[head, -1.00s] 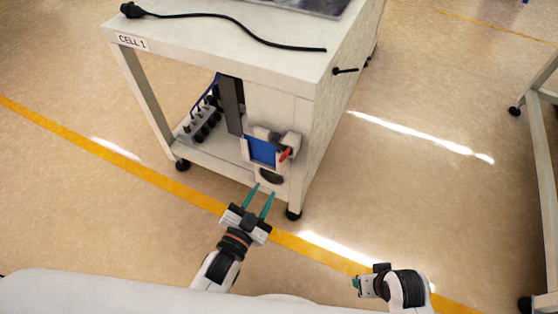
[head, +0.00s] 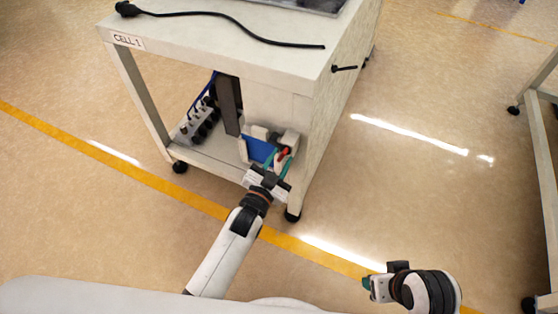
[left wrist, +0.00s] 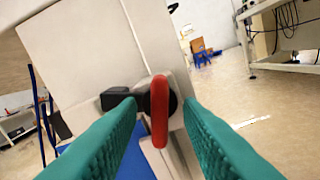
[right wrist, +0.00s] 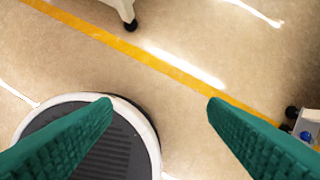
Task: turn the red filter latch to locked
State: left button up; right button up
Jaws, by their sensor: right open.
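The red latch (left wrist: 159,112) is a rounded handle on a dark round hub, seen upright between my left gripper's fingers in the left wrist view. In the head view the red latch (head: 283,153) shows at the front of the filter unit (head: 288,139) on the cell's right side. My left gripper (head: 277,160) is open, its green fingers on either side of the latch with gaps to both. My right gripper (right wrist: 160,100) is open and empty above the floor; it also shows in the head view (head: 366,284).
The white cell table (head: 220,50) carries a black cable (head: 230,25) on top. A blue panel (head: 260,150) sits left of the latch. A row of dark-knobbed fittings (head: 200,122) stands on the lower shelf. The floor at right is clear up to another table's frame (head: 535,130).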

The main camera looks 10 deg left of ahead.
pick_arm(q)
grip_shut()
jog(key=n+p, duration=0.3)
jog(key=n, duration=0.1)
pick_arm(e)
jog(key=s+x, duration=0.1)
jog(key=x, duration=0.8)
jog(key=shift+s+f+g, duration=0.25)
jog(key=shift+f+g, duration=0.05)
jog(key=shift+f, duration=0.35)
pick_arm(q)
grip_release()
jog(key=shift+s, duration=0.1)
jog(key=shift+s+a, duration=0.1)
jog(key=shift+s, duration=0.15)
jog(key=p+v, duration=0.1)
jog(key=v, duration=1)
jog(key=shift+s+p, duration=0.15)
jog(key=shift+p, duration=0.25)
pick_arm(e)
notch_tip(320, 180, down, 6)
jog(key=s, duration=0.1)
jog(key=shift+s+f, duration=0.25)
jog(key=shift+s, duration=0.1)
